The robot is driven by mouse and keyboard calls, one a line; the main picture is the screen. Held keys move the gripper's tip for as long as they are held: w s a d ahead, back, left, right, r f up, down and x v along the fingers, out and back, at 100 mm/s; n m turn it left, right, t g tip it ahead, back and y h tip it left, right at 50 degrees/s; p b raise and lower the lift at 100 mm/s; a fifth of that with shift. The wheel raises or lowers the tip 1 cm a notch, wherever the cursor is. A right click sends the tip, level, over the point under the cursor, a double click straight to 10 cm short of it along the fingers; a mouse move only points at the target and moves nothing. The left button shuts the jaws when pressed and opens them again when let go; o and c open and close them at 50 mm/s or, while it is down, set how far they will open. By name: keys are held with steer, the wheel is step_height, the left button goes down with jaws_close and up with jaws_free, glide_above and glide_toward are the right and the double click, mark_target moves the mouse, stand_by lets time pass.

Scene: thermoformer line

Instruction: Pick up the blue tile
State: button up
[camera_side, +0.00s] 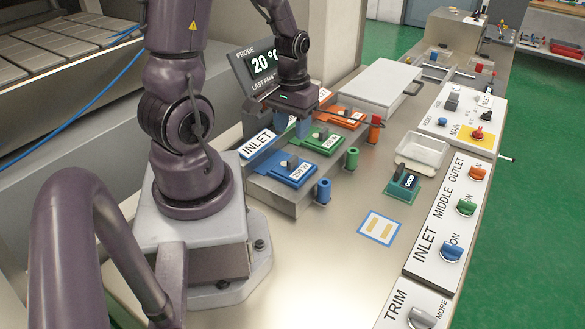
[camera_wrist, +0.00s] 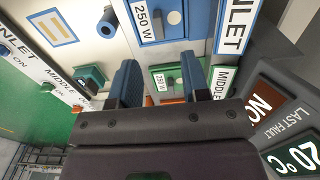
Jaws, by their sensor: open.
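The blue tile (camera_side: 284,176) lies flat at the near end of the metal block in the side view. It has a grey knob and a white "250 W" label. It also shows at the top of the wrist view (camera_wrist: 200,20), partly cut off by the frame edge. My gripper (camera_side: 292,127) is open and empty, fingers pointing down. In the side view it is beyond the blue tile, apart from it. In the wrist view the fingers (camera_wrist: 160,62) stand either side of the green tile (camera_wrist: 187,76), with the blue tile ahead of the fingertips.
An orange tile (camera_side: 343,117) lies farther along the block. Blue (camera_side: 323,191) and green (camera_side: 351,158) cylinders stand beside the row. The probe display (camera_side: 256,68) is close behind my gripper. A white tray (camera_side: 422,150) is to the right. The front metal bench is mostly clear.

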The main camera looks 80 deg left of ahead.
mark_target(293, 158)
steer(key=shift+f, duration=4.5)
jaws_close()
